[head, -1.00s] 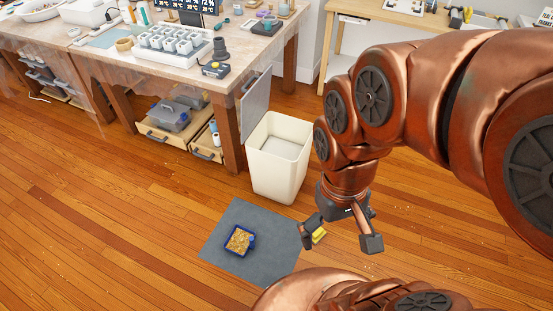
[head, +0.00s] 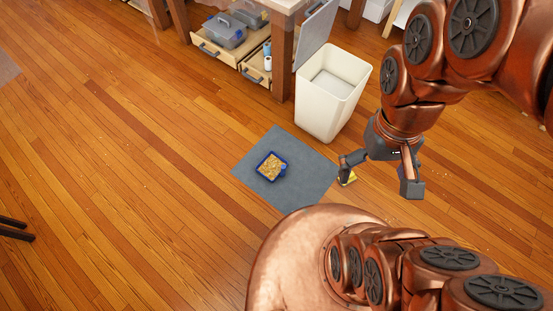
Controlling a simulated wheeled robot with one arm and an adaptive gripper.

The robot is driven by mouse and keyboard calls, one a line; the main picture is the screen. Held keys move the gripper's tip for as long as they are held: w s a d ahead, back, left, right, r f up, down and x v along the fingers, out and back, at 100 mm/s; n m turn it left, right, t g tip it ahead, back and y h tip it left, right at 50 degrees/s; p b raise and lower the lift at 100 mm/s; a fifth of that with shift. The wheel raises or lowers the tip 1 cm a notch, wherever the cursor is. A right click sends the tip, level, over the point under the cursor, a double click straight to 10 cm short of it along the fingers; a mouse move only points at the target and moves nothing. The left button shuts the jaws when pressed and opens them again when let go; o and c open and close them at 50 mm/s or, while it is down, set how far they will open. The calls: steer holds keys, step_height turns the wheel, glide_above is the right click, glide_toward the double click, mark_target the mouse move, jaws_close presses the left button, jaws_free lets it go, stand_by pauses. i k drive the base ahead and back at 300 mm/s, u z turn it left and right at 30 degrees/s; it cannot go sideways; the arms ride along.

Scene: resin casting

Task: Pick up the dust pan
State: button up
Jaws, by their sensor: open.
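The dust pan (head: 272,167) is a small blue tray filled with yellowish-brown bits. It lies on a grey mat (head: 300,153) on the wooden floor, left of my gripper. My gripper (head: 378,184) hangs at the right with its fingers spread apart and points down. It is clear of the pan, beyond the mat's right edge in the picture. A small yellow thing (head: 348,178) shows by the left finger; I cannot tell what it is or whether the finger touches it.
A workbench with open drawers (head: 216,50) is at the back. Dark bars (head: 15,229) show at the left edge. The floor left of the mat is clear.

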mark_target(272, 166)
steer(key=u, duration=4.1)
steer(key=k, duration=2.7)
steer(key=z, duration=0.35)
steer(key=i, duration=0.5)
steer(key=z, duration=0.05)
